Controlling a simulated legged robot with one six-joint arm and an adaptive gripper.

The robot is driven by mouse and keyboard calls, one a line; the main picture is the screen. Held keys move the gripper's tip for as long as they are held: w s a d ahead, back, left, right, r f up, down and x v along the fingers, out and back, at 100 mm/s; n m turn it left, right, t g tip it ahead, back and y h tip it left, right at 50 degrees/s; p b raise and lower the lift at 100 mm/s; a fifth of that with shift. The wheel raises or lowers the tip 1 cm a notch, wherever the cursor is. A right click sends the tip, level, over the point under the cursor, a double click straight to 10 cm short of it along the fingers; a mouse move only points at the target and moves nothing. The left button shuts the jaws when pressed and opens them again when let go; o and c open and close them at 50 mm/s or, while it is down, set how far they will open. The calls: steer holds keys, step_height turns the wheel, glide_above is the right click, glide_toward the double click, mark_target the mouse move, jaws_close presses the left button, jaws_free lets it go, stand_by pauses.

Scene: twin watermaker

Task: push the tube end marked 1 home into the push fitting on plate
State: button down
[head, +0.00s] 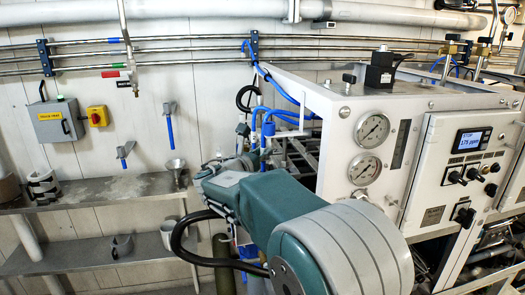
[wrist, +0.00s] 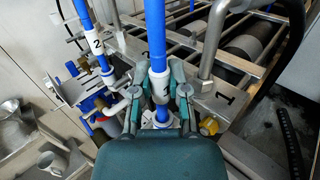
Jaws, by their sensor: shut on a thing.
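My gripper (wrist: 159,78) is shut on a blue tube (wrist: 156,32) at its white marker sleeve (wrist: 160,86); the mark on the sleeve is hard to read. The tube stands upright between the fingers. A metal plate (wrist: 215,101) marked 1 lies just beyond and right of the fingers. Blue shows below the sleeve (wrist: 161,114), but I cannot tell how the tube's lower end sits in a fitting. A second blue tube (wrist: 85,17) with a sleeve marked 2 (wrist: 94,42) stands left. In the head view my gripper is mostly hidden behind my arm.
A metal pipe (wrist: 213,40) rises from the plate close to the right finger. A yellow fitting (wrist: 209,126) sits below it. The white machine frame with gauges (head: 373,129) stands right of my arm.

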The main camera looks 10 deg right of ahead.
steer(key=c, duration=0.5)
jaws_free()
steer(key=shift+f, duration=0.15)
steer(key=shift+c, duration=0.2)
steer(key=v, duration=1.2)
